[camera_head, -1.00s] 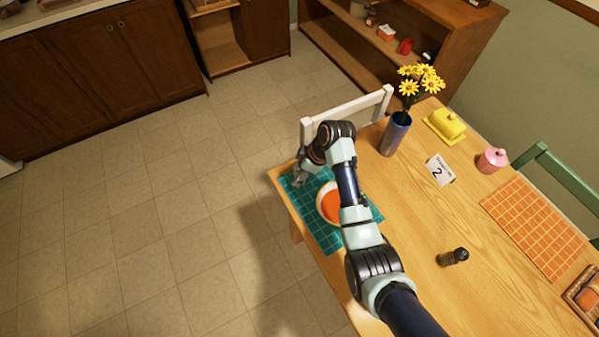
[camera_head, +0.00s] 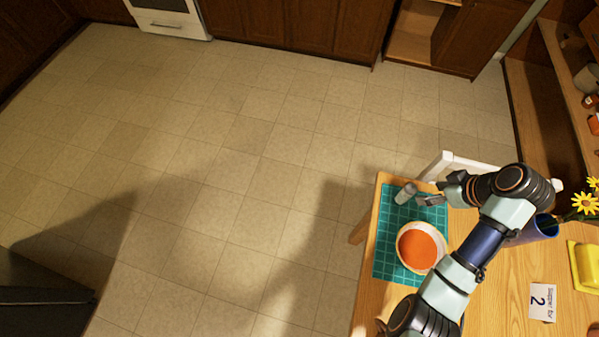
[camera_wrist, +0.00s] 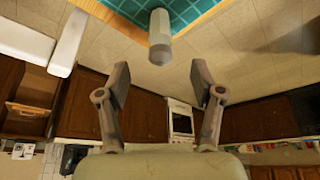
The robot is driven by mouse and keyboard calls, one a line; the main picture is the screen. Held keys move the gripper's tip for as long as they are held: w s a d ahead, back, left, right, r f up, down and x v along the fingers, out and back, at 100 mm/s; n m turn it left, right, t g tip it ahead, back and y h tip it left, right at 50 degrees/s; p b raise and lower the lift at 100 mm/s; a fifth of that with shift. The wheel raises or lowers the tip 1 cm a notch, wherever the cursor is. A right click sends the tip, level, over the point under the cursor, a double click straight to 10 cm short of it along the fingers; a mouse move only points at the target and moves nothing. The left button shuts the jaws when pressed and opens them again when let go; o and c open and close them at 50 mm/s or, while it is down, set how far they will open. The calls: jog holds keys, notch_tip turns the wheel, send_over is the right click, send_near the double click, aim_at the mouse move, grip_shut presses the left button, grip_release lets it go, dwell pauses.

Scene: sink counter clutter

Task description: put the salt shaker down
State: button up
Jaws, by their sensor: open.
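The salt shaker (camera_head: 405,193), a small pale cylinder with a grey end, stands on the far part of the green gridded placemat (camera_head: 388,262), near the table edge. My gripper (camera_head: 432,199) is just to its right in the head view. In the wrist view the shaker (camera_wrist: 159,38) lies beyond the fingertips, centred between their lines. My gripper (camera_wrist: 160,78) has its fingers wide apart with nothing between them. The fingers do not touch the shaker there.
A bowl of orange soup (camera_head: 418,248) sits on the placemat close to the shaker. A white chair (camera_head: 446,161) stands behind the table. A blue vase (camera_head: 532,230), a "2" card (camera_head: 542,301) and a yellow butter dish (camera_head: 585,266) are to the right.

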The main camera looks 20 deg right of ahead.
jog(key=w+a+r+t+h, duration=0.1)
jog(key=w+a+r, duration=0.1)
jog(key=w+a, duration=0.5)
jog(key=w+a+r+t, duration=0.2)
jog(key=w+a, duration=0.1)
jog(key=a, duration=0.8)
jog(key=w+a+r+t+h, duration=0.1)
jog(key=w+a+r, duration=0.3)
jog(key=a, duration=0.5)
jog(key=s+a+r+t, duration=0.1)
jog(key=a+r+t, duration=0.1)
jog(key=a, duration=0.6)
jog(key=s+a+r+m+t+y, duration=0.1)
jog(key=a+r+t, duration=0.1)
jog(key=a+r, duration=0.3)
jog(key=a, duration=0.3)
jog(key=shift+s+m, duration=0.3)
jog(key=shift+s, duration=0.05)
